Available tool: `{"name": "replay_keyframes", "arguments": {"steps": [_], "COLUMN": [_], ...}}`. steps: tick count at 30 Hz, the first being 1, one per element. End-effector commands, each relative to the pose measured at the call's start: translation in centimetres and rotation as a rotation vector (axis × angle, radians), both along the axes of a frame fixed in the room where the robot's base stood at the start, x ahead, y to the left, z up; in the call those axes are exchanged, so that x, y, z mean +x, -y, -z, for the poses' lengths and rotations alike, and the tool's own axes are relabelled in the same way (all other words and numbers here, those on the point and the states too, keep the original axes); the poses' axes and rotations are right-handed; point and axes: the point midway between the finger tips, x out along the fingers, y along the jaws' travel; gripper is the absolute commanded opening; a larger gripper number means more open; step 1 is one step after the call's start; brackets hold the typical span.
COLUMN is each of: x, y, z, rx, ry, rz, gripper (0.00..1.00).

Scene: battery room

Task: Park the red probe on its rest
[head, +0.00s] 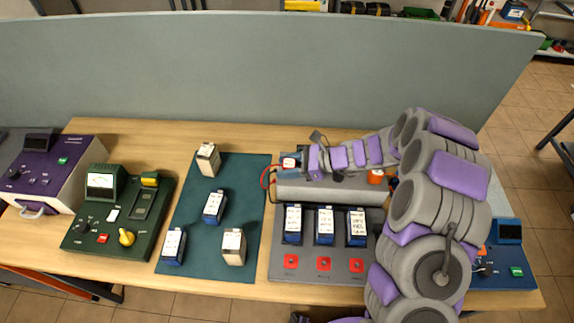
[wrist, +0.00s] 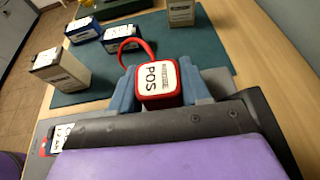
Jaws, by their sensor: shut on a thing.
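The red probe (wrist: 158,84) has a white label reading POS. It sits between the two blue fingers of my gripper (wrist: 161,92) in the wrist view, and the gripper is shut on it. A red cable (wrist: 133,43) loops from it. In the head view my gripper (head: 291,161) is at the back left end of a long grey block (head: 330,190) on the grey test station (head: 300,273), with the red cable (head: 266,177) beside it. I cannot tell whether the probe touches the block. The rest is not clearly identifiable; my arm covers part of the station.
Three blue batteries (head: 325,225) stand in the station behind red buttons. Several blue and beige batteries stand on the green mat (head: 192,230) to the left. A green tester (head: 117,217) and a purple device (head: 50,170) are further left. A grey partition (head: 250,75) rises behind.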

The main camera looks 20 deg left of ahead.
Motion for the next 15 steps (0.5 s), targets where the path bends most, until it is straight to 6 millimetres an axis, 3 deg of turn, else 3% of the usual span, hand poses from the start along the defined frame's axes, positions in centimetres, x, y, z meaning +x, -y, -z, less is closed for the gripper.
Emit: {"name": "replay_keyframes", "arguments": {"steps": [15], "x": [-0.01], "y": [-0.03], "z": [0.64], "rx": [0.0], "ry": [0.001], "rz": [-0.001], "gripper": [0.11]}}
